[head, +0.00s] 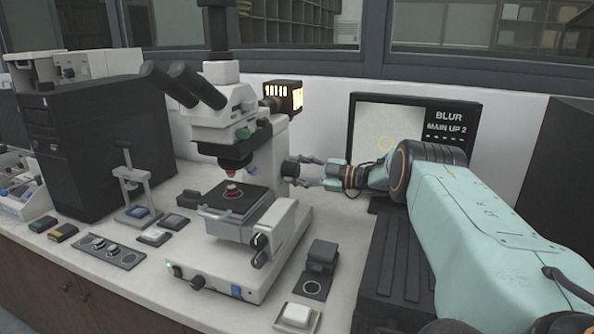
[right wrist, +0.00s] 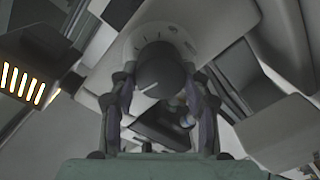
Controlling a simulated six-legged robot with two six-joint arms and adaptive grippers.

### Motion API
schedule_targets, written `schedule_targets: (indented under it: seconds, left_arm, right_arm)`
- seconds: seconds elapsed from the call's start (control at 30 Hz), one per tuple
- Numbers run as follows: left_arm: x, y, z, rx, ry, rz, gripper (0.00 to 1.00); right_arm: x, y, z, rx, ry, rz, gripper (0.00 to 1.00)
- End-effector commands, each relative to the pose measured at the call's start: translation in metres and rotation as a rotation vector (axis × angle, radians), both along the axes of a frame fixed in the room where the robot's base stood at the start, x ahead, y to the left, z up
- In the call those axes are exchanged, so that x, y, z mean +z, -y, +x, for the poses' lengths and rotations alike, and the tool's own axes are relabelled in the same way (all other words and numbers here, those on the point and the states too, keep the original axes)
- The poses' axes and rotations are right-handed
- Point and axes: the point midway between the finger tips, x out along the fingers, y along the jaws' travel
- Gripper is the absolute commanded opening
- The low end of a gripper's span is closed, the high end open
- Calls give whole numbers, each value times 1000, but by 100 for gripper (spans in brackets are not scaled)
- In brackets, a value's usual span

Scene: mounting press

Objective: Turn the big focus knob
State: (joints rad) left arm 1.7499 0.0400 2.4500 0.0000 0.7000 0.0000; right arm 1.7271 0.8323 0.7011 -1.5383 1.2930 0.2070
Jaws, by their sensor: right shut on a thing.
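The big focus knob (head: 290,170) is a dark round knob on the right side of the white microscope (head: 262,180). My right gripper (head: 302,171) reaches it from the right and is shut on it. In the right wrist view the knob (right wrist: 160,68) sits between the two fingers of my gripper (right wrist: 162,95), with a white pointer line slanting to its lower left. A pale dial with tick marks surrounds it. A monitor (head: 415,125) behind my right arm reads "BLUR" and "MAIN UP 2". My left gripper is out of view.
A lit lamp housing (head: 284,96) sits at the microscope's back. Smaller dark knobs (head: 260,250) are low on its right side. A black block (head: 322,254) and a white-topped block (head: 297,316) stand on the bench at right. A black computer case (head: 95,140) stands at left.

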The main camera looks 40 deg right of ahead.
Motion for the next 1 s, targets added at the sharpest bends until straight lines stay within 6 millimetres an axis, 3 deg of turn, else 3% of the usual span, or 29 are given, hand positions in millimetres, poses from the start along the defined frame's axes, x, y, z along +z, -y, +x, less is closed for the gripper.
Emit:
schedule_targets:
  seconds: [0.5,1.0]
  left_arm:
    - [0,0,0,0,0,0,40]
    - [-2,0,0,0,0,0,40]
  right_arm:
    - [2,2,2,-1,-208,410,16]
    - [2,2,2,0,-312,609,16]
